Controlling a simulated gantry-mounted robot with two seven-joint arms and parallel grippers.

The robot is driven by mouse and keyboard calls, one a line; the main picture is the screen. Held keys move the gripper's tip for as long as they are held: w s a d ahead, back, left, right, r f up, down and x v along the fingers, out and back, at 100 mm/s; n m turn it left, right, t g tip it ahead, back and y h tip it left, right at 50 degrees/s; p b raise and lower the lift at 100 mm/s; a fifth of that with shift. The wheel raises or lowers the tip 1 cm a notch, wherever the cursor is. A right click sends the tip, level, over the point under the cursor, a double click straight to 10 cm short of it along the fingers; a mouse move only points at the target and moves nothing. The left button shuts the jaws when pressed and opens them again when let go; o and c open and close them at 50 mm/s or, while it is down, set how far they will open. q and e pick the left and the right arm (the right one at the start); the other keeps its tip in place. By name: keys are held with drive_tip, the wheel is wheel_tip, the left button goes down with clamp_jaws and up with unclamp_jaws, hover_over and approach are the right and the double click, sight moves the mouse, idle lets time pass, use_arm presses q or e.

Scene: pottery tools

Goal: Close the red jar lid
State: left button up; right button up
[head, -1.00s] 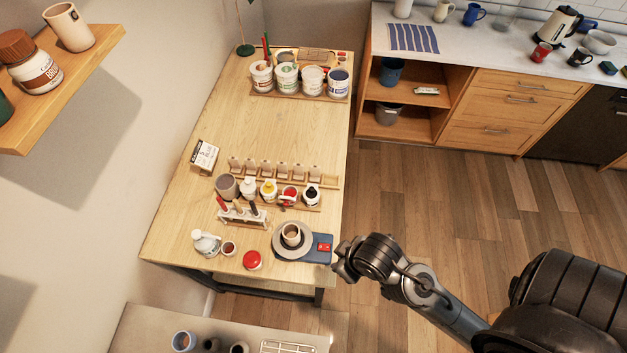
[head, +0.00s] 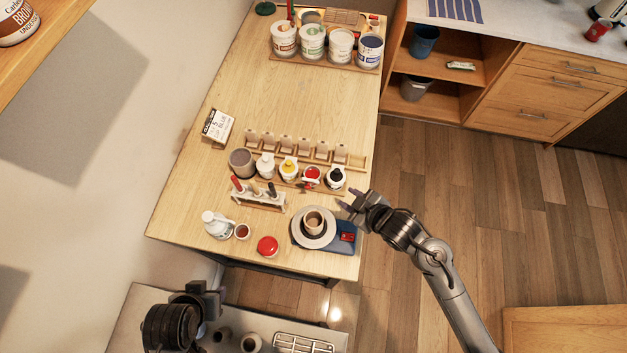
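A small jar with red in its top (head: 312,174) stands in the row of small jars on the wooden table. A pale piece shows at its front left; I cannot make out whether it is a hinged lid. A separate round red-topped thing (head: 267,246) sits near the table's front edge; I cannot tell if it is a loose lid or a small pot. My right gripper (head: 350,202) is over the table's right edge, right of and nearer than the jar row, its fingers apart with nothing seen between them. My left gripper (head: 203,300) is low at the left, apart from the table; its fingers are unclear.
White, yellow and black-topped jars (head: 336,178) flank the red one. A tool rack (head: 259,201), a white bottle (head: 217,225) and a wheel holding a cup (head: 313,221) stand in front. A wooden card rack (head: 354,161) is behind.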

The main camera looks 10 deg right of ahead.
sight(308, 179)
drive_tip(key=w+f+n+g+y+b, duration=0.2)
drive_tip(key=w+f+n+y+b, duration=0.45)
drive_tip(key=y+b, duration=0.5)
drive_tip(key=shift+n+y, duration=0.55)
drive_tip(key=p+x, duration=0.1)
drive_tip(key=x, duration=0.2)
drive_tip(key=r+x, duration=0.1)
drive_tip(key=x, duration=0.2)
drive_tip(key=p+x, duration=0.1)
drive_tip(key=x, duration=0.2)
drive_tip(key=shift+a+r+p, duration=0.3)
drive_tip(key=shift+a+p, duration=0.05)
drive_tip(key=shift+a, duration=0.05)
drive_tip(key=shift+w+a, duration=0.25)
drive_tip(key=shift+a, duration=0.15)
drive_tip(key=shift+c, duration=0.4)
clamp_jaws()
